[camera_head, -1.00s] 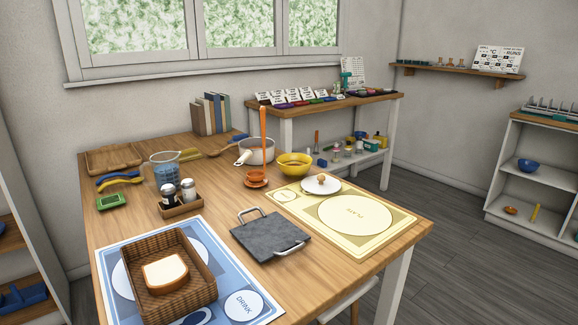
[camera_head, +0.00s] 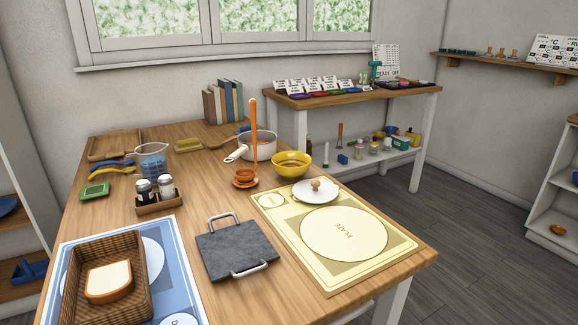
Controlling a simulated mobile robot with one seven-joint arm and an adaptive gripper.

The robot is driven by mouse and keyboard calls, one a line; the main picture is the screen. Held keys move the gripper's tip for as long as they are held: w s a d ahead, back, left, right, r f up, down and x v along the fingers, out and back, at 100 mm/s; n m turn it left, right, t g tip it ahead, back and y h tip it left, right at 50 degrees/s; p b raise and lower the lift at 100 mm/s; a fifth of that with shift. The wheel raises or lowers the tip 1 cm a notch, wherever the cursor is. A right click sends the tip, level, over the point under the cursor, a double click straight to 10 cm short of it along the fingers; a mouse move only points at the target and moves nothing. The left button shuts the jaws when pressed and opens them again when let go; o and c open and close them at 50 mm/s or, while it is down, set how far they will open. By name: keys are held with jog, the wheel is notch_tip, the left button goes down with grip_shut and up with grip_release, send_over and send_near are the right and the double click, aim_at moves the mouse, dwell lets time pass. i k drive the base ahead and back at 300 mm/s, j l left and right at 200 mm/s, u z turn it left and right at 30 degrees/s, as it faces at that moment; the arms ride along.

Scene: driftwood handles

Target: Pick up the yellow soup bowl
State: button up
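The yellow soup bowl (camera_head: 291,165) stands upright on the wooden table (camera_head: 190,220), near its far right edge. It is just right of a white saucepan (camera_head: 259,147) and behind a white lid with a wooden knob (camera_head: 316,190). Its inside looks darker, but I cannot tell what is in it. My gripper is not in view.
A yellow placemat (camera_head: 385,247), a slate tray with metal handles (camera_head: 237,247) and a bread basket (camera_head: 140,270) lie nearer. Grey floor (camera_head: 470,240) is open to the right.

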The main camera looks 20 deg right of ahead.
aim_at(291, 165)
jog(key=l+u, duration=0.2)
jog(key=l, duration=0.4)
jog(key=l+u, duration=0.2)
jog(key=l, duration=0.45)
jog(key=l+u, duration=0.2)
jog(key=l, duration=0.4)
jog(key=k+l+u, duration=0.2)
jog(key=l, duration=0.4)
jog(key=i, duration=0.05)
